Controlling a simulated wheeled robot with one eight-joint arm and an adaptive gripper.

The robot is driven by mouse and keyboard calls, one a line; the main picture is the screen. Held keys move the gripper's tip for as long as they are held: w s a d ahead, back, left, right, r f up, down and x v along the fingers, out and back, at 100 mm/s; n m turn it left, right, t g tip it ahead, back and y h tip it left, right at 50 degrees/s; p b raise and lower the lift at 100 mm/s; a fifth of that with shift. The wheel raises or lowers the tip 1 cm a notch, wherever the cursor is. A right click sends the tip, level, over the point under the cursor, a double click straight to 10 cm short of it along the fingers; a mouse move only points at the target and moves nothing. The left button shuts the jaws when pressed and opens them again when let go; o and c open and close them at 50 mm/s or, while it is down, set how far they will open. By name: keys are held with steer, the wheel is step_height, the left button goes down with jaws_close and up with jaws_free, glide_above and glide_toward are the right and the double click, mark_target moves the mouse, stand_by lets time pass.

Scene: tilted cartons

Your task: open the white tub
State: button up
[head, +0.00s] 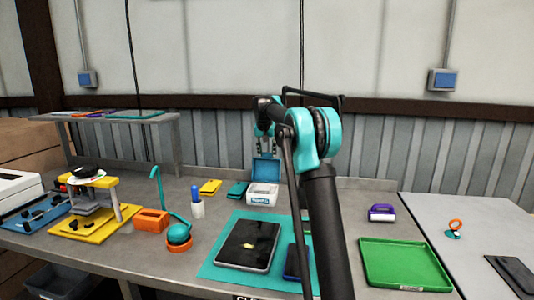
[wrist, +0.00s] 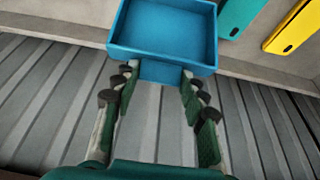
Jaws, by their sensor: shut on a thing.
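The white tub (head: 262,194) stands on the grey workbench near its back, with a label on its front. A blue lid (head: 266,168) shows upright just above and behind it; whether it is still joined to the tub I cannot tell. In the wrist view the lid (wrist: 160,32) looks like a shallow rimmed tray with a narrower tab below. My gripper (head: 265,150) is over the lid, fingers pointing down. In the wrist view my gripper's fingertips (wrist: 160,72) are on either side of the tab, shut on it. The tub itself does not show there.
A teal mat (head: 215,262) with a dark tablet (head: 247,245) lies in front of the tub. Teal (head: 237,188) and yellow (head: 210,186) flat pieces lie to its left. A green tray (head: 405,265) is at right. The corrugated wall is close behind the lid.

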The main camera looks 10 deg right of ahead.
steer(key=shift+s+a+r+t+h, duration=0.25)
steer(key=shift+s+t, duration=0.3)
steer(key=shift+s, duration=0.15)
steer(key=shift+s+a+r+t+h, duration=0.1)
steer(key=shift+s+a+t+h, duration=0.1)
steer(key=shift+s+t, duration=0.45)
jaws_close()
steer(key=o, duration=1.4)
jaws_free()
steer(key=shift+r, duration=0.1)
steer(key=v, duration=1.2)
steer(key=shift+d, duration=0.1)
